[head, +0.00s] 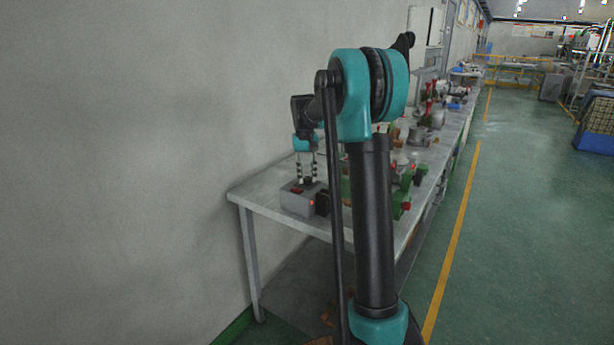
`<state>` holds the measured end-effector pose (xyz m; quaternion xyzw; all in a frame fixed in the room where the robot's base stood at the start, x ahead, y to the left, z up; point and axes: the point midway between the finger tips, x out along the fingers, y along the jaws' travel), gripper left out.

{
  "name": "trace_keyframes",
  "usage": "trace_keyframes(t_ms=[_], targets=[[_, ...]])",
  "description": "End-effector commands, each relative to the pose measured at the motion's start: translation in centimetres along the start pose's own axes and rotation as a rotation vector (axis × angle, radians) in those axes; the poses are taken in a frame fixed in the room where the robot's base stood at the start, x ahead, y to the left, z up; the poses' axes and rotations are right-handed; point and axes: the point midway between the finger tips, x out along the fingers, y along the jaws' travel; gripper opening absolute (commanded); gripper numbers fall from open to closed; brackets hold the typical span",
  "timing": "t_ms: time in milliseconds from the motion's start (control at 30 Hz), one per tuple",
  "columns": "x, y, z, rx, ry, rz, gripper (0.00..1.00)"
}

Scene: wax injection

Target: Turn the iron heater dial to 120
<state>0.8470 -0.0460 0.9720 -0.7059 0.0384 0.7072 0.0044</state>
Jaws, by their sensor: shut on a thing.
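A grey box (293,201), which looks like the iron heater, sits near the left front end of the long table. It has a small red light on its right face. My gripper (307,182) points straight down at the top of the box. Its fingertips are close together there, shut on what appears to be the heater dial. The dial itself is hidden by the fingertips and too small to make out, and its setting cannot be read.
The long grey table (262,203) runs away along the wall. Green and red devices (401,205) stand right of the box, partly behind my arm. More equipment crowds the table farther back. The green floor (520,240) to the right is clear.

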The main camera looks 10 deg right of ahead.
Motion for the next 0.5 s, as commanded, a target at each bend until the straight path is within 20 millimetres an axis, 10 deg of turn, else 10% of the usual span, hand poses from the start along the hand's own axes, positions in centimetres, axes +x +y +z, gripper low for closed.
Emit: trace_keyframes(t_ms=[400,433,500], targets=[[-0.04,-0.02,-0.06,0.005,0.001,0.0,0.0],[-0.04,-0.02,-0.06,0.005,0.001,0.0,0.28],[-0.04,-0.02,-0.06,0.005,0.001,0.0,0.37]])
